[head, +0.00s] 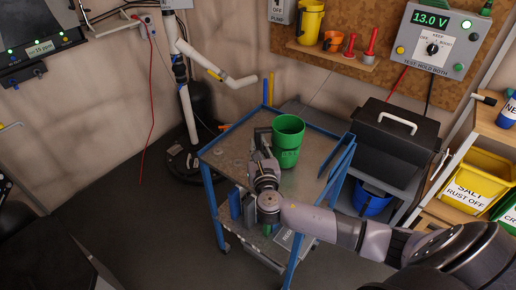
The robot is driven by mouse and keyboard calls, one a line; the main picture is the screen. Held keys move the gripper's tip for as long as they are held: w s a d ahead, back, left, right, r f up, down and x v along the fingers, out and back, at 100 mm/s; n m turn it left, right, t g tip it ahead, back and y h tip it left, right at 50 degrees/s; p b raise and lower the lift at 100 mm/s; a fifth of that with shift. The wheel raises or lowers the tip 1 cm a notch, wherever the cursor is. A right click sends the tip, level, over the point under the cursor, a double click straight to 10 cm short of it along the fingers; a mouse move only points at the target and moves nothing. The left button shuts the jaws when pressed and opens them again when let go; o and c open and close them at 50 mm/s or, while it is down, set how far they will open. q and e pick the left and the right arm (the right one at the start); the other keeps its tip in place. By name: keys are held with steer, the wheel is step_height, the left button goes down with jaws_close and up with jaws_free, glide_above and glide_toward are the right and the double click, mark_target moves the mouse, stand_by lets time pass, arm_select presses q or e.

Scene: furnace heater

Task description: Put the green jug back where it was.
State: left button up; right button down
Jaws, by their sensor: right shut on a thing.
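The green jug (288,142) is upright over the top of a blue-framed cart (222,153); I cannot tell whether its base touches the cart top. My right gripper (266,146) is at the jug's left side and is shut on it, with the arm coming in from the lower right. The fingers and any handle are mostly hidden behind the gripper body. My left gripper is not in view.
A wall shelf (330,57) holds a yellow jug (310,22), an orange cup (333,41) and red funnel-like items. A black box (393,145) with a white handle stands right of the cart. A blue bucket (371,201) sits below. Cart top around the jug is mostly bare.

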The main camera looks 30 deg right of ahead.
steer(key=shift+f, duration=0.35)
steer(key=c, duration=2.1)
jaws_free()
steer(key=shift+f, duration=0.2)
steer(key=o, duration=0.5)
steer(key=shift+r, duration=0.1)
steer(key=shift+r, duration=0.1)
steer(key=b+v, duration=0.1)
steer(key=v, duration=1.1)
